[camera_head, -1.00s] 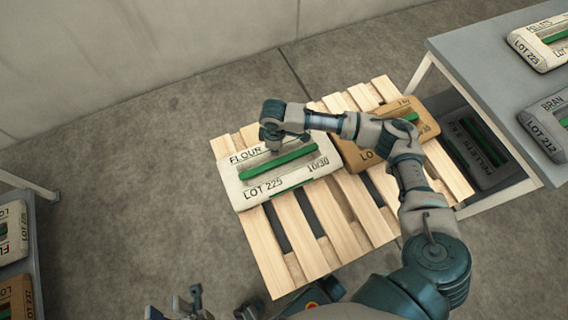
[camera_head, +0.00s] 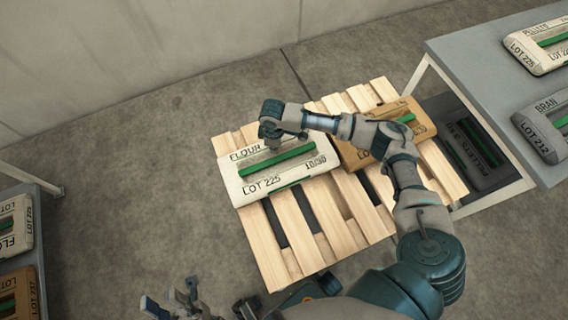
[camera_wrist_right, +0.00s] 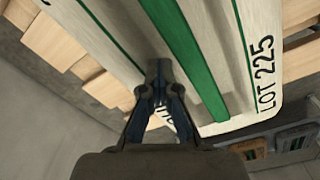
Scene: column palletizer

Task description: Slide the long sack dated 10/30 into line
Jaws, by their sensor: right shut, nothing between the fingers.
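The long sack dated 10/30 (camera_head: 262,187) is cream with a green stripe, marked FLOUR and LOT 225. It lies flat across the left part of the wooden pallet (camera_head: 315,240). My right gripper (camera_head: 271,143) is shut and empty, pointing down at the sack's far side near the word FLOUR. In the right wrist view the closed fingertips (camera_wrist_right: 158,68) overlap the sack (camera_wrist_right: 235,50); whether they press on it I cannot tell. My left gripper (camera_head: 172,306) is at the bottom edge, away from the pallet, partly cut off; its opening is unclear.
A brown sack (camera_head: 424,128) lies on the pallet right of the flour sack, partly behind my right arm. A grey table (camera_head: 480,62) with sacks stands at right, a dark PELLETS sack (camera_head: 478,160) beneath it. Another table (camera_head: 40,222) with sacks stands at left. Pallet front slats are bare.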

